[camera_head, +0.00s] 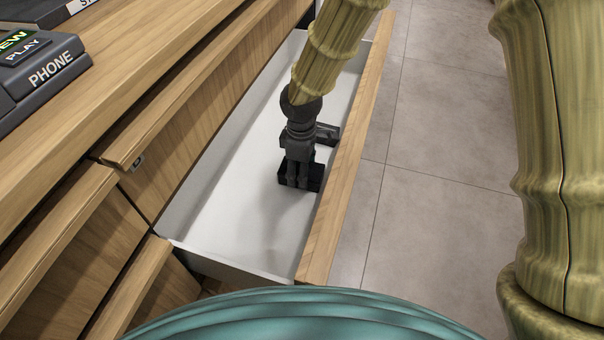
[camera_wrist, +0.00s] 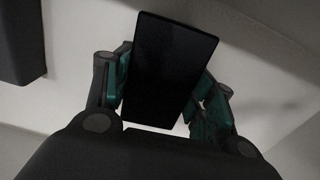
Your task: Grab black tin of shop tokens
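A flat black tin (camera_head: 314,178) sits in the open drawer, low by its wooden front. In the wrist view the black tin (camera_wrist: 170,70) lies between the two teal-lined fingers of my gripper (camera_wrist: 163,92), slightly askew to them. Both finger pads appear to touch its sides. In the head view my gripper (camera_head: 298,180) points down into the drawer at the tin and covers part of it. The tin's label and underside cannot be seen.
A second dark object (camera_head: 327,133) lies behind in the white-lined drawer (camera_head: 215,215); a dark shape (camera_wrist: 20,40) also shows at the wrist view's upper left. The wooden drawer front (camera_head: 345,170) stands close on the right. A phone box (camera_head: 45,75) sits on the counter.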

